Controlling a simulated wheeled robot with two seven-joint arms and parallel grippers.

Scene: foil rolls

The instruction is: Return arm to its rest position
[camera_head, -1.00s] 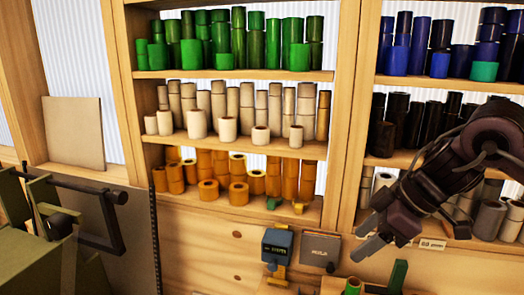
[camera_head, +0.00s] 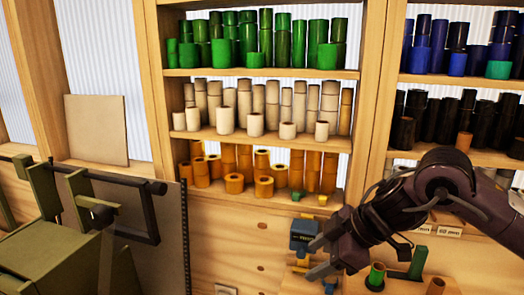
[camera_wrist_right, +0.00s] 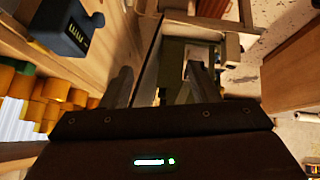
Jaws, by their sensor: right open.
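My right arm comes in from the right in the head view, in front of the lower shelves. Its gripper (camera_head: 315,258) is open, with nothing between the fingers, and points left just beside a small blue device (camera_head: 303,233) below the orange rolls. In the right wrist view the two fingers (camera_wrist_right: 160,88) stand apart and empty, with the blue device (camera_wrist_right: 66,27) at upper left. My left gripper is not in view.
Wooden shelves hold green (camera_head: 280,42), cream (camera_head: 272,105), orange (camera_head: 264,186), blue and black rolls. A green machine (camera_head: 60,240) stands at left. Holders with rolls (camera_head: 376,275) lie below my right arm.

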